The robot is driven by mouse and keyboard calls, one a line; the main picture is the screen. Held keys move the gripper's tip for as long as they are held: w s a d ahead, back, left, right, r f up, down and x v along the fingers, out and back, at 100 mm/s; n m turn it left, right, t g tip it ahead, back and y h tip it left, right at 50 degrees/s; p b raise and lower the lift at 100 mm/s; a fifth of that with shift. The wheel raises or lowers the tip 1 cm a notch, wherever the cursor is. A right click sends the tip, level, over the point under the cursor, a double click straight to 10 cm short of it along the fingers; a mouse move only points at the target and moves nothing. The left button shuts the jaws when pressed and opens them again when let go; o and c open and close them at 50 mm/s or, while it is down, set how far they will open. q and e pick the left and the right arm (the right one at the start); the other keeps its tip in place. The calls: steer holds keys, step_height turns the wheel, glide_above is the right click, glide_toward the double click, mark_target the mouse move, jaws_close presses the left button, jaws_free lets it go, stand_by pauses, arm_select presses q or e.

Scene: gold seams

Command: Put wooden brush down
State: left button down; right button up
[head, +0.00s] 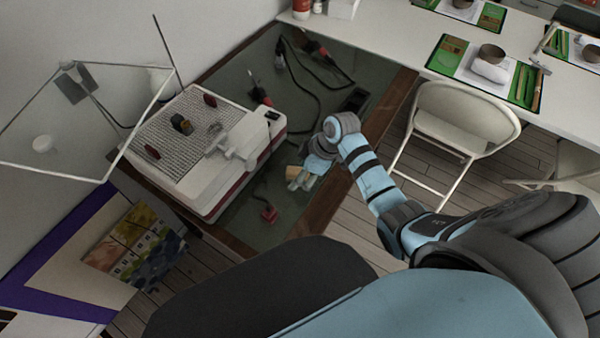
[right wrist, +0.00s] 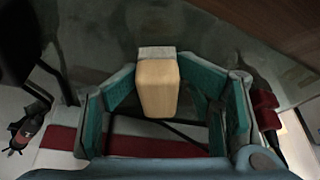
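The wooden brush is a small pale wood block with a grey edge, seen in the right wrist view (right wrist: 157,88) and, small, in the head view (head: 293,172). My right gripper (right wrist: 158,75) has its teal-padded fingertips against both sides of the brush. In the head view the right gripper (head: 300,180) reaches down over the glass-topped table (head: 330,185), beside the white machine. Whether the brush touches the table is hard to tell. My left gripper is not in view.
The white machine with a grid top (head: 185,135) stands left of the gripper. Black cables and tools (head: 300,70) lie farther back. A white folding chair (head: 455,120) stands right.

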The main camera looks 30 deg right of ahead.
steer(key=shift+s+d, duration=0.1)
steer(key=shift+d, duration=0.05)
steer(key=shift+r, duration=0.4)
steer(key=p+v, duration=0.3)
steer(key=v, duration=0.9)
steer(key=shift+r+p, duration=0.3)
